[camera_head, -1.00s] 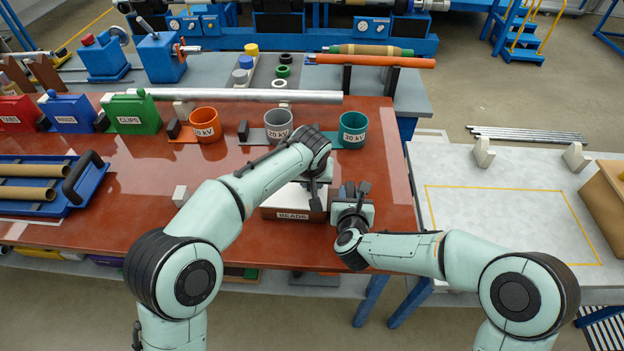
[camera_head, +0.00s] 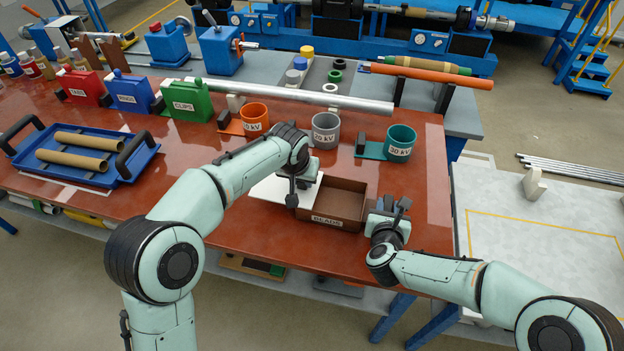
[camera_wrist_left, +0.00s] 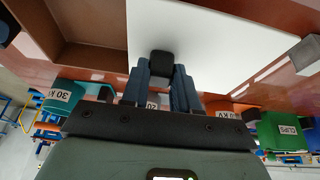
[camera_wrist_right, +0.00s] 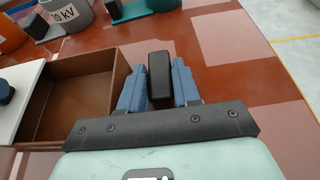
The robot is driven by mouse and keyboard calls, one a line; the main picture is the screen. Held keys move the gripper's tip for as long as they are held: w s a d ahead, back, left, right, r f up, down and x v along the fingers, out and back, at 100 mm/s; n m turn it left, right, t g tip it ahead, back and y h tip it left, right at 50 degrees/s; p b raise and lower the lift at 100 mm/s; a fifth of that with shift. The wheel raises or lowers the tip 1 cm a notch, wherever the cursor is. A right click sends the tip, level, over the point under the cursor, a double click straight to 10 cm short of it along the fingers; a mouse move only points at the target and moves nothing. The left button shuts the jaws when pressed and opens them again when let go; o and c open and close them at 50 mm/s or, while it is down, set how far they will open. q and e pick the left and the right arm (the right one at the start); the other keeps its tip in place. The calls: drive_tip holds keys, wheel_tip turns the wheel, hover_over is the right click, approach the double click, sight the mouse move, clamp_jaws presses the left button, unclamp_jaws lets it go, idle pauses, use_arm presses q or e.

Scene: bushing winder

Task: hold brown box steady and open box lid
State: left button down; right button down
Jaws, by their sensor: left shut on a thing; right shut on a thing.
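The brown box (camera_head: 345,199), labelled BEADS, sits on the red-brown table with its interior visible and apparently empty. Its white lid (camera_head: 268,189) is displaced to the left, with its right part near the box's left side; whether it rests on the rim is unclear. My left gripper (camera_head: 300,188) is shut on the lid's black knob (camera_wrist_left: 161,66). My right gripper (camera_head: 388,212) is beside the box's right wall, shut on a black handle (camera_wrist_right: 159,78). The right wrist view also shows the open box (camera_wrist_right: 75,105) and the lid (camera_wrist_right: 14,95).
Orange (camera_head: 254,116), grey (camera_head: 325,129) and teal (camera_head: 400,142) cups stand behind the box. A blue tray (camera_head: 118,170) with cardboard tubes lies at left. Green, blue and red bins stand behind that tray. The table's front edge is close to the box.

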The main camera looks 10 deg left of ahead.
use_arm(q)
drive_tip(key=shift+a, duration=0.25)
use_arm(e)
drive_tip(key=shift+d+f, duration=0.1)
drive_tip(key=shift+d, duration=0.15)
use_arm(q)
drive_tip(key=c, duration=0.8)
unclamp_jaws()
drive_tip(key=shift+c, duration=0.2)
drive_tip(key=shift+d, duration=0.1)
use_arm(e)
drive_tip(key=shift+a, duration=0.1)
use_arm(q)
drive_tip(key=shift+r, duration=0.15)
drive_tip(key=v, duration=1.1)
drive_tip(key=shift+s+r, duration=0.25)
drive_tip(key=shift+r, duration=0.1)
use_arm(e)
drive_tip(key=c, duration=0.7)
unclamp_jaws()
drive_tip(key=shift+c, duration=0.2)
